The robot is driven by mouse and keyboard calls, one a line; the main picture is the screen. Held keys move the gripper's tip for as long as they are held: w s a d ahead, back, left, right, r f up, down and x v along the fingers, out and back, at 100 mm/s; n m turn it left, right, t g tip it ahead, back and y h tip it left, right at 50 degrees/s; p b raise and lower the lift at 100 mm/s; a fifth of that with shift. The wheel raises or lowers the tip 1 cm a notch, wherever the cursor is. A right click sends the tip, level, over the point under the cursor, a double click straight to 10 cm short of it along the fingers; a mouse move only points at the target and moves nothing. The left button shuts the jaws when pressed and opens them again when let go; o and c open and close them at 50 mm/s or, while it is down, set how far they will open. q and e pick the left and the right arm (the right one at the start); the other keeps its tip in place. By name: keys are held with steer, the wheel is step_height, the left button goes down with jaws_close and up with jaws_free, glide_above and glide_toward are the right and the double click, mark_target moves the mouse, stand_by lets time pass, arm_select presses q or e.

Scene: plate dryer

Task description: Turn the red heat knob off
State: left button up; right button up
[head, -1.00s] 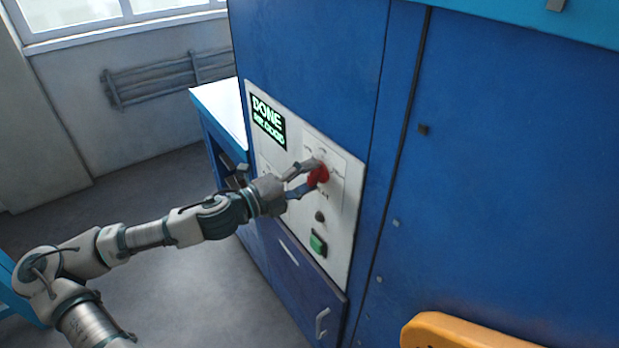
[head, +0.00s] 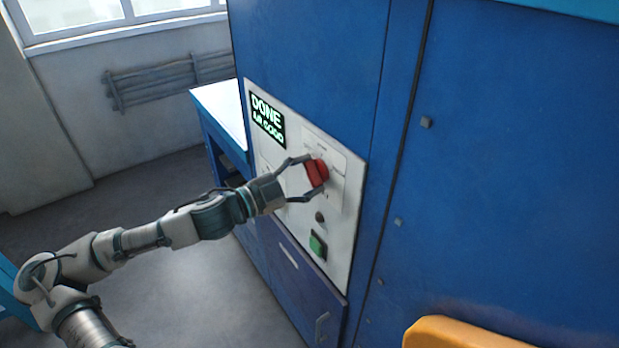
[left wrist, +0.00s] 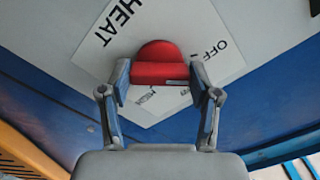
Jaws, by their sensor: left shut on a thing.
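The red heat knob (head: 317,173) sits on the white control panel (head: 340,225) of the blue dryer. My left gripper (head: 306,177) has its fingers on either side of the knob and is shut on it. In the left wrist view the knob (left wrist: 160,64) lies between the two fingertips (left wrist: 160,85). The label HEAT is at its upper left and OFF at its right, both tilted in that view; another label below is partly hidden. The panel's display (head: 267,121) reads DONE with a second line under it. My right gripper is not in view.
A green button (head: 318,245) and a small dark knob (head: 320,217) are below the heat knob. A blue table with a pale top (head: 220,112) stands behind on the left. An orange object (head: 465,333) is at the bottom right. The floor at left is clear.

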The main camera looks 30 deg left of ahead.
arm_select(q)
steer(key=shift+f+n+b, duration=0.2)
steer(key=shift+n, duration=0.55)
steer(key=shift+f+n+b, duration=0.2)
steer(key=shift+n, duration=0.55)
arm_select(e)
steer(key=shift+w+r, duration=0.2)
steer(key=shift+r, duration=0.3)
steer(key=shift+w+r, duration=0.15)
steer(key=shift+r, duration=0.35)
arm_select(q)
steer(key=shift+f, duration=0.1)
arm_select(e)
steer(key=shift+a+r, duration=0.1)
arm_select(q)
steer(key=o, duration=1.1)
steer(key=shift+a, duration=0.1)
steer(key=shift+o, duration=0.2)
steer(key=shift+a, duration=0.2)
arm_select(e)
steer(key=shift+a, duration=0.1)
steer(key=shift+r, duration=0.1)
arm_select(q)
steer(key=shift+s+r, duration=0.2)
steer(key=shift+r, duration=0.05)
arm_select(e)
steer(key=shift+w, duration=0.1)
